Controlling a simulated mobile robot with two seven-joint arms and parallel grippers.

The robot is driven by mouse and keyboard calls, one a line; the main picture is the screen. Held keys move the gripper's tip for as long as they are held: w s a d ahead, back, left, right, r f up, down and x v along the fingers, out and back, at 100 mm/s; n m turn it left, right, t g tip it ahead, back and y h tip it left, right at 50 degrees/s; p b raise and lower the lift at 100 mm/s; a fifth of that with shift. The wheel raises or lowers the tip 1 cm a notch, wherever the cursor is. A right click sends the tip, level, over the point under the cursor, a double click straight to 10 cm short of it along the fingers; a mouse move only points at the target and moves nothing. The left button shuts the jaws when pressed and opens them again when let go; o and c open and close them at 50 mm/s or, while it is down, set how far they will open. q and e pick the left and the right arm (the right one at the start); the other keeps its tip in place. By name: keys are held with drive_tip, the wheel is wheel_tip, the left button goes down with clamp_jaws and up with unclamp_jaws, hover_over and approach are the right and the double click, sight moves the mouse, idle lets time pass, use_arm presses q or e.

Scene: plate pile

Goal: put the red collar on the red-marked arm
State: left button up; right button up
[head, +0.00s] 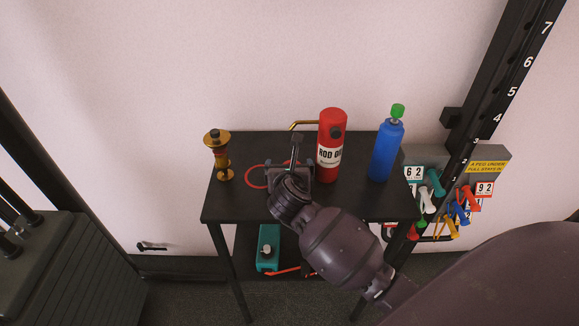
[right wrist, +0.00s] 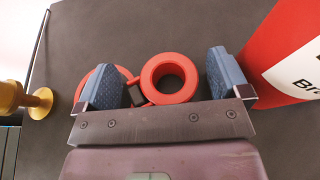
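The red collar (right wrist: 146,79) lies flat on the black table top, with a small dark piece at its left side. In the right wrist view it sits between the two blue-grey finger pads, apart from both. My right gripper (head: 290,168) is open and low over the table, and hides the collar in the head view. A thinner red ring (head: 248,178) lies just left of the gripper, partly hidden behind the left finger in the right wrist view. I cannot tell which arm is red-marked. My left gripper is not in view.
A red bottle (head: 332,128) stands close right of the gripper, and a blue bottle (head: 386,150) farther right. A brass piece (head: 221,165) stands at the left of the table (head: 235,205). Coloured handles hang by a grey block (head: 484,158) at right.

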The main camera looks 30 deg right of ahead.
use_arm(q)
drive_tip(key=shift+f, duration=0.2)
use_arm(e)
drive_tip(key=shift+s+a+f, duration=0.1)
drive_tip(key=shift+s+f, duration=0.15)
drive_tip(key=shift+f, duration=0.55)
drive_tip(key=shift+r, duration=0.25)
drive_tip(key=v, duration=0.3)
drive_tip(key=r+p+v, duration=0.1)
drive_tip(key=v, duration=0.3)
drive_tip(key=p+v, duration=0.1)
drive_tip(key=v, duration=0.3)
drive_tip(key=shift+w+r, duration=0.1)
drive_tip(key=shift+r, duration=0.3)
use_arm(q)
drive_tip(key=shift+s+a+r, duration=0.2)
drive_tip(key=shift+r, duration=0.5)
use_arm(e)
drive_tip(key=shift+s+a+r, duration=0.1)
drive_tip(key=shift+s+r, duration=0.1)
drive_tip(key=shift+s, duration=0.1)
